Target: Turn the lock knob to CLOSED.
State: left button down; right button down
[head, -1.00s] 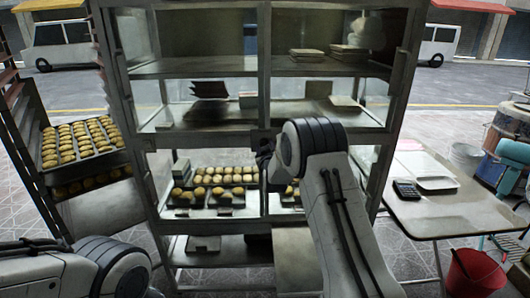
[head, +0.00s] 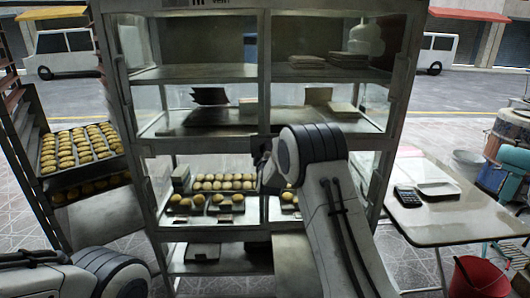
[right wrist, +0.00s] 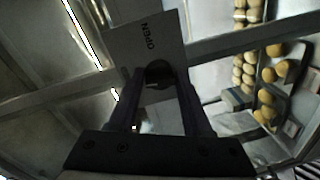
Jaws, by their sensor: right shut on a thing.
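The lock knob (right wrist: 158,72) is a dark round piece on a grey plate (right wrist: 148,32) in the right wrist view. The word OPEN is printed on the plate beyond the knob. No CLOSED label is visible. My right gripper (right wrist: 159,84) has one finger on each side of the knob and is shut on it. In the head view my right gripper (head: 264,160) is at the cabinet's middle post, partly hidden by my arm, and the knob cannot be made out. My left arm shows at the bottom left, but its gripper is out of view.
A glass-fronted cabinet (head: 268,80) stands ahead with trays of buns on a lower shelf. A rack of bun trays (head: 80,170) is at the left. A table (head: 435,217) with a calculator (head: 408,197) stands at the right, near a red bucket (head: 478,278).

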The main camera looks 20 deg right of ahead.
jog(key=shift+r+n, duration=0.15)
jog(key=shift+n, duration=0.55)
jog(key=shift+c, duration=1.9)
grip_release()
jog(key=shift+a, duration=0.1)
jog(key=f+b+v, duration=0.1)
jog(key=v, duration=0.9)
jog(key=shift+s+r, duration=0.15)
jog(key=shift+r, duration=0.35)
jog(key=shift+a, duration=0.2)
